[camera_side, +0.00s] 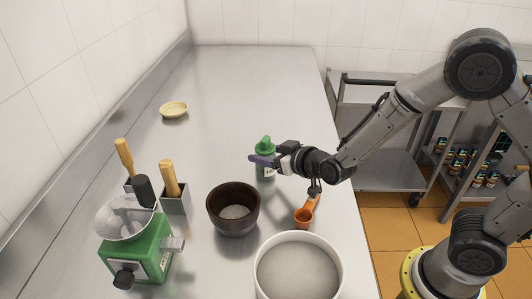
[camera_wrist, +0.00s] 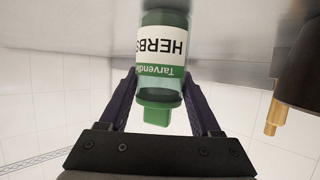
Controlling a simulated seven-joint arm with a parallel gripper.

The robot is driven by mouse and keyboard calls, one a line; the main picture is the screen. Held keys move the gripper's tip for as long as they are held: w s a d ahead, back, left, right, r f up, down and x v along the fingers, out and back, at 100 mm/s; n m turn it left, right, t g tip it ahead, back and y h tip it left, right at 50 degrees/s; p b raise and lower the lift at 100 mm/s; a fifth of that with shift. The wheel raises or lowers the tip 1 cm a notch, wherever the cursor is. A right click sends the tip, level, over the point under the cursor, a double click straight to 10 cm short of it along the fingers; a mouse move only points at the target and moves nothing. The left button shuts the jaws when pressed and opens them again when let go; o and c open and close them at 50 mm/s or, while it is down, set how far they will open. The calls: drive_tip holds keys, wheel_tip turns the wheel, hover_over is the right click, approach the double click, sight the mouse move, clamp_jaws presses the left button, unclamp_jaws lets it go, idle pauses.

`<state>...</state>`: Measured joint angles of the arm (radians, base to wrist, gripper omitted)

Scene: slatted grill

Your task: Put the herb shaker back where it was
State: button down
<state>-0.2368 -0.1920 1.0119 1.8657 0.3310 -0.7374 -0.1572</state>
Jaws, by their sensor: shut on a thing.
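The herb shaker (camera_side: 266,173) is a green-capped bottle near the middle of the counter in the side view. In the wrist view the shaker (camera_wrist: 163,48) appears upside down in the picture, with a white "HERBS" label and its green cap toward my gripper's palm. My gripper (camera_side: 262,160) has purple fingers, one on each side of the shaker near its upper part. In the wrist view my gripper (camera_wrist: 160,88) is shut on it. The shaker looks upright; I cannot tell whether its base touches the counter.
A dark brown bowl (camera_side: 233,222), an orange scoop (camera_side: 304,217) and a large white pot (camera_side: 262,280) stand in front. A green grinder (camera_side: 150,255) and metal holders with wooden-handled tools (camera_side: 176,203) are at left. A yellow dish (camera_side: 174,110) lies farther back. The back counter (camera_side: 255,85) is clear.

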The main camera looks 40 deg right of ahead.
drive_tip(key=shift+c, duration=0.5)
unclamp_jaws()
drive_tip(key=shift+r, duration=0.2)
drive_tip(key=s+r+g+y, duration=0.1)
drive_tip(key=s+r+g, duration=0.1)
drive_tip(key=s+r, duration=0.5)
drive_tip(key=s+r+g+y, duration=0.1)
drive_tip(key=s+r+g, duration=0.15)
drive_tip(key=s, duration=0.75)
drive_tip(key=s+d+r+g+h, duration=0.1)
drive_tip(key=s+d, duration=0.2)
drive_tip(key=s, duration=0.3)
drive_tip(key=s+d+r+g+h, duration=0.1)
drive_tip(key=s+d+g, duration=0.1)
drive_tip(key=s, duration=0.5)
drive_tip(key=shift+s+d, duration=0.25)
drive_tip(key=shift+d, duration=0.5)
